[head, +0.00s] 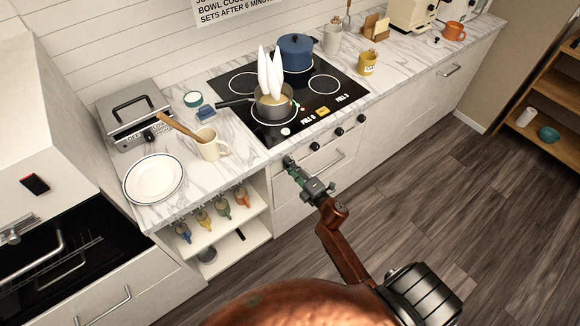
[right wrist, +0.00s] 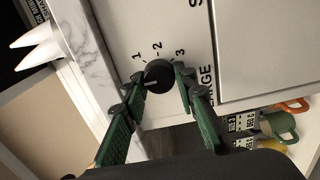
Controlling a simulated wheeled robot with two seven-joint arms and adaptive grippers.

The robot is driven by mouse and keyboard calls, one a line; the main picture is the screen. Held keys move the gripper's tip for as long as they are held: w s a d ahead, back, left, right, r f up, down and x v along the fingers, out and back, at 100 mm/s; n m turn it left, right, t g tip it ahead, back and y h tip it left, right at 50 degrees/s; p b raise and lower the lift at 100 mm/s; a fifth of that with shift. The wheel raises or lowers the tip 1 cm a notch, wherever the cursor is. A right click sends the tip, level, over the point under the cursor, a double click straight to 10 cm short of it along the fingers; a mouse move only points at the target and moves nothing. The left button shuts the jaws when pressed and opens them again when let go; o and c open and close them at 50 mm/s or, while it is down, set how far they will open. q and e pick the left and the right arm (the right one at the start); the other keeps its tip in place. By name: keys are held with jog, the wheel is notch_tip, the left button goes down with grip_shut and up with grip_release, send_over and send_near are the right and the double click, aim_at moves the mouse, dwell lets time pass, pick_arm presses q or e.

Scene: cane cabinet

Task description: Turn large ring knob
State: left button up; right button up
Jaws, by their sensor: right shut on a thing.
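The black round knob (right wrist: 158,75) sits on the white cabinet front in the right wrist view, with 1, 2 and 3 printed around it and lettering ending in "ARGE" beside it. A pale pointer line shows on its face. My right gripper (right wrist: 157,82) is shut on this knob, one green finger on each side. In the head view my right gripper (head: 289,161) is at the left end of the knob row and hides the knob it holds. Three other black knobs, such as the middle one (head: 339,132), show to its right. My left gripper is not in view.
The black hob (head: 323,85) above carries a grey saucepan (head: 273,104) with white pointed shapes and a blue pot (head: 296,52). A drawer handle (head: 326,165) lies just right of my gripper. Hanging mugs (head: 222,208) are in the open shelf at left.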

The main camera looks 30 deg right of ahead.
jog(key=o, duration=1.2)
jog(key=shift+c, duration=0.2)
jog(key=s+d, duration=0.1)
jog(key=s, duration=1.1)
jog(key=shift+f, duration=0.1)
